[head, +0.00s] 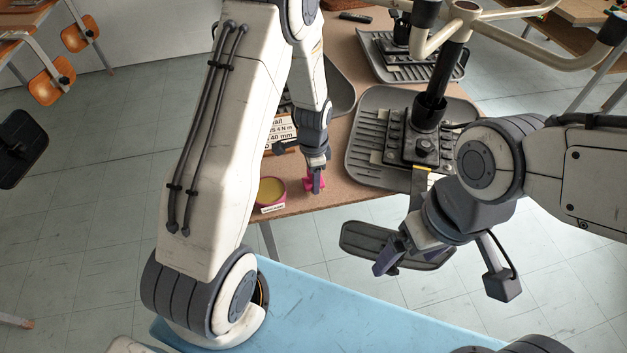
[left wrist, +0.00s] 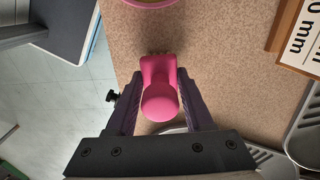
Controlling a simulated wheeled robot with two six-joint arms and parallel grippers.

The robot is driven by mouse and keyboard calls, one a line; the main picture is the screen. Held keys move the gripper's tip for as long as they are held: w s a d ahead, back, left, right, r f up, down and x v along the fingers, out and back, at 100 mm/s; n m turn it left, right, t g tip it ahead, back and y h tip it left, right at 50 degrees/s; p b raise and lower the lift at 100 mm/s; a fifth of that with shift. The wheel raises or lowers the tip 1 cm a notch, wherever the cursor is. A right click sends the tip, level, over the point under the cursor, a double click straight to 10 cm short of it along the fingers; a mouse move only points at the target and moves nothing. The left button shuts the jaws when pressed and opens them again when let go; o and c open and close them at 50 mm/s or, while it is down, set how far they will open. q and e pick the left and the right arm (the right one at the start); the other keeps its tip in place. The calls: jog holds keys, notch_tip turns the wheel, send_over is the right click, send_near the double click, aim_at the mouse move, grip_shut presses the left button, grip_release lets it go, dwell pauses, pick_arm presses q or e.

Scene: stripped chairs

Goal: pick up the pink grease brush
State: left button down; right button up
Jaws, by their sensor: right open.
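The pink grease brush (head: 308,184) is at the near edge of the brown table, beside a pink tub. In the left wrist view the brush (left wrist: 160,98) stands between the two fingers, its rounded handle end towards the camera and its bristles just showing at the far end. My left gripper (head: 316,183) points down over the brush. Both fingertips of my left gripper (left wrist: 160,76) lie against the brush's sides, shut on it. Whether its bristles touch the table is hard to tell. My right gripper (head: 412,256) is open and empty, in front of the table.
The pink tub (head: 271,193) with yellow contents stands just left of the brush. Dark ribbed trays (head: 375,155) and an upturned chair base (head: 468,12) fill the table's right side. A blue surface (head: 330,310) lies in front.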

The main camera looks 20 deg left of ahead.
pick_arm(q)
jog(key=shift+r, duration=0.45)
jog(key=r, duration=0.3)
jog(key=shift+d+r+b, duration=0.35)
jog(key=shift+d, duration=0.05)
jog(key=s+d+r, duration=0.2)
jog(key=d+r, duration=0.4)
jog(key=d, duration=0.4)
jog(key=shift+s+d+r+b, duration=0.25)
jog(key=shift+s+d+b, duration=0.1)
jog(key=shift+b, duration=0.1)
jog(key=c, duration=1)
grip_release()
jog(key=shift+a, duration=0.1)
jog(key=c, duration=0.5)
